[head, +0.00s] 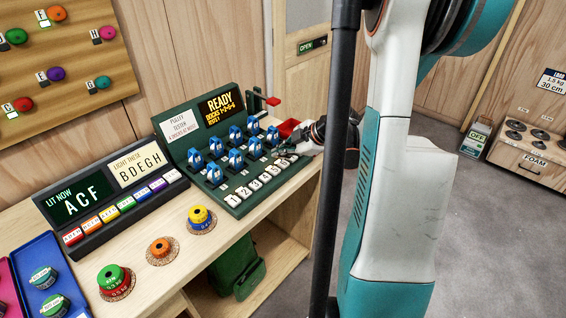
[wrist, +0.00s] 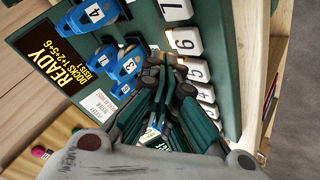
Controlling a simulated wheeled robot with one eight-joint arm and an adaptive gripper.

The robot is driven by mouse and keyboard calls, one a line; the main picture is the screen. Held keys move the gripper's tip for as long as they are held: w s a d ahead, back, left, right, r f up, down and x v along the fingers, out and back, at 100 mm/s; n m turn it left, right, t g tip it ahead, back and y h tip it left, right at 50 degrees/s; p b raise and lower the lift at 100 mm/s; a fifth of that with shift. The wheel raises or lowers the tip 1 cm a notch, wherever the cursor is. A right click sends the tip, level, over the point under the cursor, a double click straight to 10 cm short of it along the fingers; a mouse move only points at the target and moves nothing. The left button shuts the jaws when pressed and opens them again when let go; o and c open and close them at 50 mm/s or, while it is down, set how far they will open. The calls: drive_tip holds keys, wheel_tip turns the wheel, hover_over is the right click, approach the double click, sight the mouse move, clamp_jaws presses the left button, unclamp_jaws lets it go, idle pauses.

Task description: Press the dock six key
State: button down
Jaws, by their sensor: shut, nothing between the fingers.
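The green pulley tester (head: 192,160) stands on the bench, with a row of white numbered keys (head: 256,186) along its front edge. In the wrist view the keys run up the panel with their digits turned sideways. The six key (wrist: 187,41) appears to be the one between the 7 key (wrist: 175,9) and the 5 key (wrist: 196,70), though its digit is hard to read. My gripper (head: 284,153) is shut and empty at the right end of the row. In the wrist view its fingertips (wrist: 163,61) are beside the six and 5 keys; contact cannot be told.
Blue pulleys (head: 236,134) sit on the docks behind the keys. The tester's display (head: 220,103) reads READY, with docks 1+2+5+6. A lamp console (head: 100,205) stands to the left.

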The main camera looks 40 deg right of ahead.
sight(282, 165)
wheel_tip(282, 165, up, 6)
drive_tip(key=p, duration=0.3)
drive_tip(key=shift+f+p, duration=0.15)
drive_tip(key=shift+p, duration=0.2)
